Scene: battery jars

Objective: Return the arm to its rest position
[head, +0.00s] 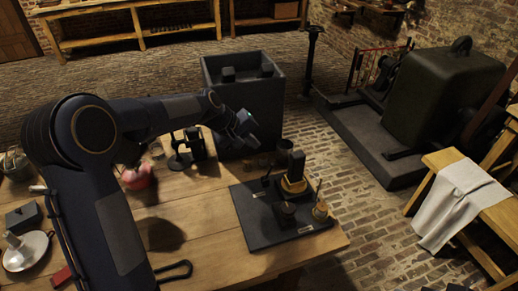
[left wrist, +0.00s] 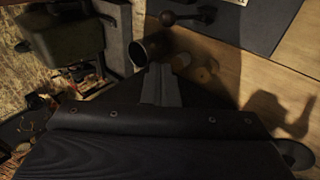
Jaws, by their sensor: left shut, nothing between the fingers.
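My left arm comes in from the left of the head view and reaches across above the wooden table. Its gripper (head: 240,126) hangs in front of the big dark jar (head: 262,102) at the table's far side. In the left wrist view the two fingers (left wrist: 161,82) lie together, shut and empty. A dark cup (left wrist: 152,50) shows just beyond the fingertips in that view; I cannot tell its distance from them. My right gripper is in neither view.
A dark board (head: 252,222) with several small fittings lies at the table's right end. A red-pink object (head: 136,178), a black stand (head: 188,150) and a metal pan (head: 25,254) are near my arm. Bare tabletop (head: 205,225) shows left of the board. A green machine (head: 440,95) stands beyond.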

